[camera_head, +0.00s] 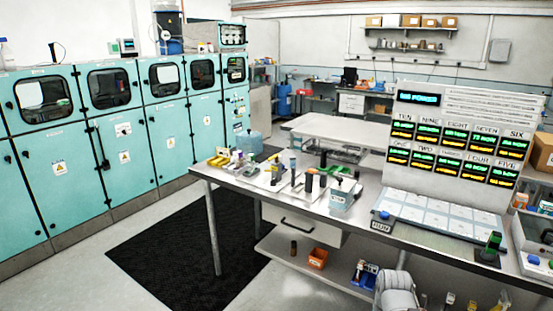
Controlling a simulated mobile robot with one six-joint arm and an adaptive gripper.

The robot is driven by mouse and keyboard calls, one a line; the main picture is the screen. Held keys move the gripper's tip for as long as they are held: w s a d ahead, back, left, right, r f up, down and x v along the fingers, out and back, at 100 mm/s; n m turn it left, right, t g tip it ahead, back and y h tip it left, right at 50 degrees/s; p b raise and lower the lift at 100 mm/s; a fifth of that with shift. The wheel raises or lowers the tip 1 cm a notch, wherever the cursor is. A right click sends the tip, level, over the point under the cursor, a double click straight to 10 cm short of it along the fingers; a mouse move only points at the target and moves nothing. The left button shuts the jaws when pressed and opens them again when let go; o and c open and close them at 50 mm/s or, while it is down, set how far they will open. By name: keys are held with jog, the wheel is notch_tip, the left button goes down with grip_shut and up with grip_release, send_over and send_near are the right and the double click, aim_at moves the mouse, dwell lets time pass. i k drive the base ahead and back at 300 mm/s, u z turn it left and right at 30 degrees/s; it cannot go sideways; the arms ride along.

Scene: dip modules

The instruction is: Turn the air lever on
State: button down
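I cannot make out for certain which part is the air lever. A grey test panel (470,110) with rows of lit green and yellow displays stands on the right of the metal table (385,225). Its top display (418,98) seems to read "NO POWER". A small grey-blue box with a black top (343,194) sits near the table's front edge. A black and green device (490,248) stands at the front right corner of the panel. My gripper is not recognisable in view; a grey rounded part at the bottom edge looks like my arm.
Teal cabinets (124,150) line the left wall. A black mat (190,255) lies on open floor before them. Small fixtures (270,175) crowd the table's left half. A lower shelf (290,262) holds an orange bin (318,258) and a blue device (364,272).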

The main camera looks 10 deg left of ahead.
aim_at(275, 157)
jog(key=z, duration=0.05)
jog(key=i, duration=1)
jog(key=u, duration=0.05)
